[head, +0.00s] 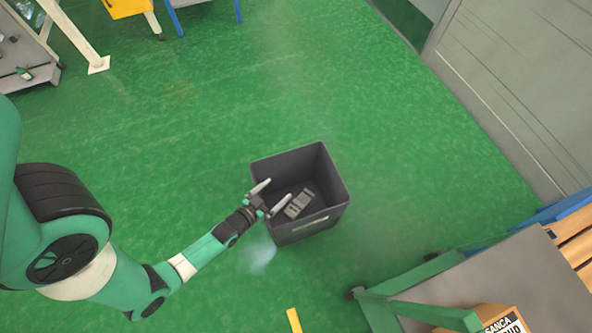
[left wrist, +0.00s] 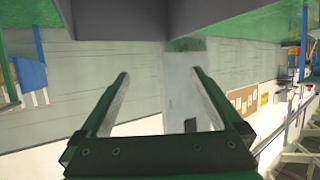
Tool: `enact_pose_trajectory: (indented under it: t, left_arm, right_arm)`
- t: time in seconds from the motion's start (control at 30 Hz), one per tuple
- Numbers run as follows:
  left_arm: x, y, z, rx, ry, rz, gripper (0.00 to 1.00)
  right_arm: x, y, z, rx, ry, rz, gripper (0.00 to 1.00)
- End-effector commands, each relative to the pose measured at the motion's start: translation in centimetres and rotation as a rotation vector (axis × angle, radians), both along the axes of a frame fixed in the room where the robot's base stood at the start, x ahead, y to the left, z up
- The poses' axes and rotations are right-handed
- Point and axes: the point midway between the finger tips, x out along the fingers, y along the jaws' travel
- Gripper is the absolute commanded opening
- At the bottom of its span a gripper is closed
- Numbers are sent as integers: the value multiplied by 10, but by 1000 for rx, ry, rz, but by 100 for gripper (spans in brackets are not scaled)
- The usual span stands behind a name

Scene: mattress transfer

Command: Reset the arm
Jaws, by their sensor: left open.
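My left gripper (head: 271,195) is open and empty, over the left rim of a dark grey bin (head: 326,175) on the green floor. In the left wrist view its two fingers (left wrist: 158,100) stand wide apart with nothing between them. A small grey block-like object (head: 299,203) lies inside the bin, just right of the fingers in the head view. I cannot tell whether the gripper touches the bin. My right gripper is in neither view.
A green-framed cart (head: 405,290) with a cardboard box (head: 497,318) stands at the lower right. A grey wall (head: 520,80) runs along the right. Shelving (head: 30,50) and a blue-legged stand (head: 205,4) are at the top left. The floor around the bin is mostly clear.

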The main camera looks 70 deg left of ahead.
Motion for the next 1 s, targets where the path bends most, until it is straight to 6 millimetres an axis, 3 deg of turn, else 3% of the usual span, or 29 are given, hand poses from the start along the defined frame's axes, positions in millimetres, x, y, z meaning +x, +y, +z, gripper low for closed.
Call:
enact_pose_trajectory:
  t: [0.8, 0.87, 0.97, 1.0]
  left_arm:
    - [-5, -4, 5, 1, -1, -4, 100]
    - [0, -7, 15, 5, -8, -20, 100]
    - [32, -4, 47, 32, -58, -60, 100]
    - [51, -3, 67, 47, -91, -80, 100]
  right_arm:
    - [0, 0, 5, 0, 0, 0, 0]
    - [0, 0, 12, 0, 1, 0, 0]
    - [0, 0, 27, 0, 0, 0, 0]
    - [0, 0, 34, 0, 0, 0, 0]
